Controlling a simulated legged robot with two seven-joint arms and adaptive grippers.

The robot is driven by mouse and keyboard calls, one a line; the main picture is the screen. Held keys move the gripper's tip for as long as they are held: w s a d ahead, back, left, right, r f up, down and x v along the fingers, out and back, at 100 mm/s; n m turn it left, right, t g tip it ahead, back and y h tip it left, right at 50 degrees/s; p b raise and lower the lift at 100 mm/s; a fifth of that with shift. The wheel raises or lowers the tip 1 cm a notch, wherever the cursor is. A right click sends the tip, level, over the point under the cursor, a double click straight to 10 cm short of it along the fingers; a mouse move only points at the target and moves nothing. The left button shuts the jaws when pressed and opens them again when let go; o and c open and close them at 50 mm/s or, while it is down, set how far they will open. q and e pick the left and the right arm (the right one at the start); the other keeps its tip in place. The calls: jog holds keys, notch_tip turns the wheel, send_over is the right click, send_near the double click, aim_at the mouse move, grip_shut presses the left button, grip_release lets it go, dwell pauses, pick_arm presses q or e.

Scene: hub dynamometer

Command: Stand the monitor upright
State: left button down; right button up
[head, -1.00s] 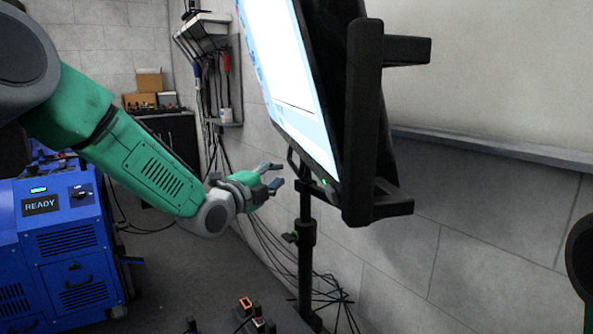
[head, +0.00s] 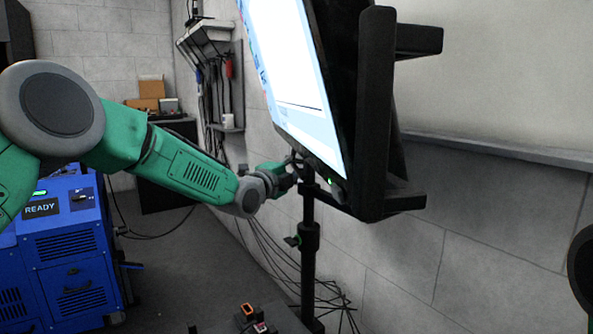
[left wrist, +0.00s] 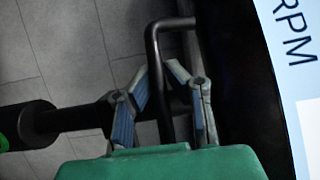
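The monitor (head: 291,65) is mounted on a black stand pole (head: 308,215) and its lit screen leans over rather than standing upright. A black bent handle bar (left wrist: 153,60) comes off the monitor's edge in the left wrist view. My left gripper (head: 290,177) is at the monitor's lower edge, near the top of the pole. In the left wrist view my left gripper (left wrist: 158,75) is open, with one finger on each side of the bar. Gaps show between the fingers and the bar. The fingertips are partly hidden in the head view.
A blue machine marked READY (head: 65,250) stands at the left. The block wall (head: 470,210) is close behind the stand. Cables (head: 265,240) hang and lie by the pole. Small boxed items (head: 250,318) are at the bottom.

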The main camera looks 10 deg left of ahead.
pick_arm(q)
jog(key=s+a+m+g+y+p, duration=0.1)
jog(key=s+a+m+g+p, duration=0.1)
jog(key=a+p, duration=0.3)
jog(key=s+a, duration=0.1)
jog(key=a, duration=0.2)
jog(key=shift+s+f, duration=0.2)
jog(key=shift+f, duration=0.05)
jog(key=c, duration=1.9)
grip_release()
jog(key=shift+d, duration=0.1)
jog(key=shift+o, duration=0.2)
jog(key=v, duration=1.1)
jog(key=shift+s+a, duration=0.2)
jog(key=shift+s, duration=0.15)
